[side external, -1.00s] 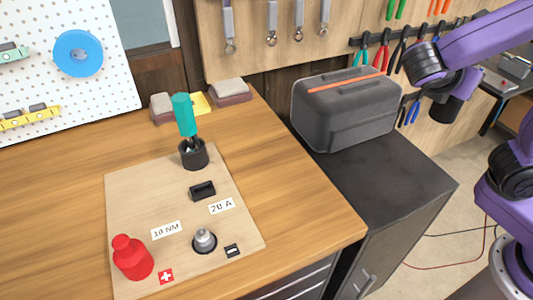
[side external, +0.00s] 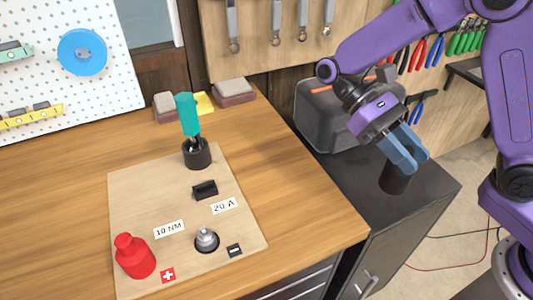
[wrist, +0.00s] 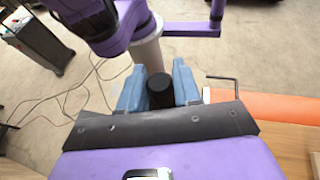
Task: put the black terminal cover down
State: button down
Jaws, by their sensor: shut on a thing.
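The black terminal cover (side external: 395,179) is a dark cylinder held upright below my gripper (side external: 404,160). My gripper's blue fingers are shut on it, above the dark cabinet top at the right. In the wrist view the cover (wrist: 160,92) shows as a black round end between the two blue fingers (wrist: 159,88). A bare grey battery terminal (side external: 206,239) stands on the light wooden board (side external: 140,205), beside a minus label (side external: 234,250). A red cover (side external: 134,256) stands at the board's front left, near a plus label (side external: 168,275).
A teal-handled tool stands in a black holder (side external: 197,154) at the back of the board. A black block (side external: 205,190) lies near the 20 A label (side external: 223,206). A grey toolbox (side external: 322,118) sits behind my gripper. The cabinet top's front (side external: 385,215) is clear.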

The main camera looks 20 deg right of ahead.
jog(key=w+a+r+m+t+y, duration=0.25)
jog(key=w+a+m+y, duration=0.2)
jog(key=m+y, duration=0.3)
jog(key=w+a+r+m+t+y, duration=0.2)
jog(key=w+a+m+t+y, duration=0.25)
jog(key=m+y, duration=0.3)
jog(key=w+r+m+t, duration=0.3)
jog(key=w+m+t, duration=0.3)
jog(key=w, duration=0.1)
jog(key=w+r+m+t, duration=0.3)
jog(key=w+m+t, duration=0.3)
jog(key=w, duration=0.1)
jog(key=shift+y, duration=0.5)
jog(key=shift+w+a+f, duration=0.95)
jog(key=shift+w+f, duration=1.1)
jog(key=shift+f, duration=0.95)
jog(key=shift+w+a+f, duration=0.95)
jog(key=shift+w+f, duration=1.15)
jog(key=shift+f, duration=0.85)
jog(key=shift+w+a+f, duration=0.95)
jog(key=shift+w+f, duration=1.1)
jog(key=shift+f, duration=0.95)
jog(key=shift+f, duration=0.1)
